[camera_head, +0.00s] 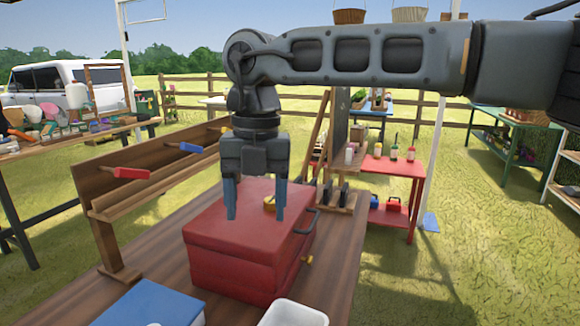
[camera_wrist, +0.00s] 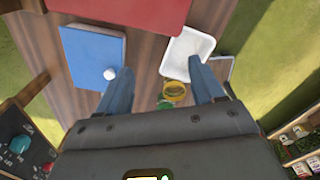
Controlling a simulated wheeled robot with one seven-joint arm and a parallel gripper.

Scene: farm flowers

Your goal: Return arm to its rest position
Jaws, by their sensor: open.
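My arm reaches in from the right in the head view and bends down at the left. My gripper (camera_head: 256,212) points downward above the red toolbox (camera_head: 240,232), with its two blue-grey fingers apart and nothing held between them. The red toolbox is closed and stands on the wooden table (camera_head: 342,262). A small tan round item (camera_head: 270,203) shows between the fingers near the toolbox lid. In the wrist view my gripper (camera_wrist: 162,78) has its fingers spread above the table, with a yellow ring-shaped item (camera_wrist: 174,92) and a green item (camera_wrist: 164,105) seen between them.
A blue box or book (camera_head: 150,304) and a white tray (camera_head: 294,314) sit at the table's near edge. A wooden rack (camera_head: 140,200) with red- and blue-handled tools runs along the left. A red side table (camera_head: 394,166) stands behind at the right. Open grass lies at the right.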

